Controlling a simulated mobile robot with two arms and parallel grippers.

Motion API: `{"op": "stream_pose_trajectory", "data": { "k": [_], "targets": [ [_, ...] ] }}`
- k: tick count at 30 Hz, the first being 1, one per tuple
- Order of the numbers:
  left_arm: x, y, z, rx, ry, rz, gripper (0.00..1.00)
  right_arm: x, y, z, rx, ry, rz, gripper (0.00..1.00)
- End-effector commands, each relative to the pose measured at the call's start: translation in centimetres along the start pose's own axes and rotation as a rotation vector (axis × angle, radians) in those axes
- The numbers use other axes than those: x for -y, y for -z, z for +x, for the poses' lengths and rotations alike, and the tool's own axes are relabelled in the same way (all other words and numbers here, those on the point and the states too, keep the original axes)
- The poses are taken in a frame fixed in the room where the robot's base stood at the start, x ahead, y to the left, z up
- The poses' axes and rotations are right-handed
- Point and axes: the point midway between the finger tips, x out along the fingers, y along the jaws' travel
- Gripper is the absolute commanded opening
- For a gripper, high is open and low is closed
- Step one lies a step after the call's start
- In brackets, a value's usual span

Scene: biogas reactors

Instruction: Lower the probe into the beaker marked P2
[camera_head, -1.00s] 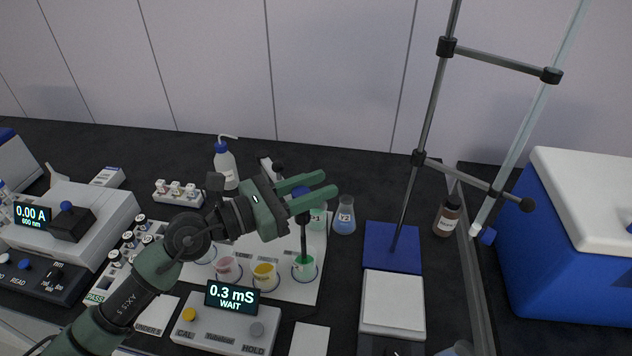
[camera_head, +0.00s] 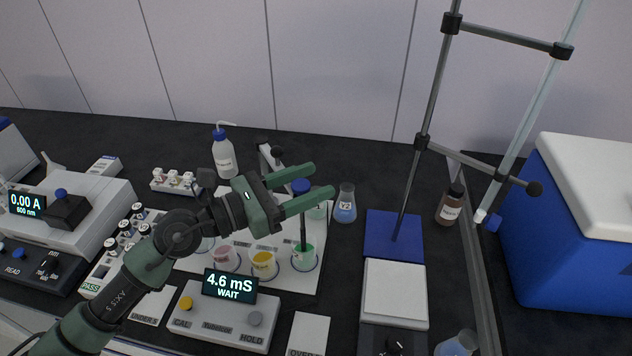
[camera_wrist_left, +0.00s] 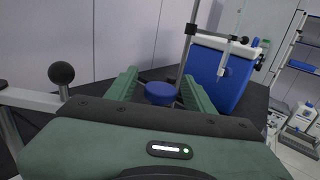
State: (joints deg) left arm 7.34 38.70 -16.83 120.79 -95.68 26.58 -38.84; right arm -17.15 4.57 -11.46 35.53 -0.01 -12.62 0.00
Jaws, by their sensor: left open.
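The probe (camera_head: 303,232) is a dark upright rod with a blue cap (camera_head: 300,187). Its lower end is in the beaker of green liquid (camera_head: 304,258). My left gripper (camera_head: 320,181) is open, with its green fingers on either side of the cap. In the left wrist view the blue cap (camera_wrist_left: 160,93) sits between the spread fingers (camera_wrist_left: 160,76), with a gap visible at each side. A pink beaker (camera_head: 226,259) and a yellow beaker (camera_head: 263,265) stand left of the green one. I cannot read a P2 mark on any beaker. My right gripper is out of view.
The meter (camera_head: 222,314) in front reads 4.6 mS WAIT. A flask (camera_head: 345,205) and a blue-based stand (camera_head: 394,238) are to the right. A wash bottle (camera_head: 224,155) and small vials (camera_head: 174,181) are behind left. A blue cooler (camera_head: 565,250) is far right.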

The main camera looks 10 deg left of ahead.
Motion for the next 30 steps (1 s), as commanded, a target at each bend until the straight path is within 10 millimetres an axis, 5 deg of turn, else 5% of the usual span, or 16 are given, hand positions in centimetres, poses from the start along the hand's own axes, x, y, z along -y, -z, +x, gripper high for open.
{"op": "stream_pose_trajectory", "data": {
  "k": [12, 30],
  "targets": [
    [0.0, 0.5, -6.1, -0.005, 0.0, 0.0, 0.53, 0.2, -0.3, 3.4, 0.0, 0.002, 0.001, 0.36],
    [0.0, -0.6, -6.3, -0.003, 0.001, 0.0, 0.53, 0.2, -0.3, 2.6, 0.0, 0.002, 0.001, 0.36]
  ]
}}
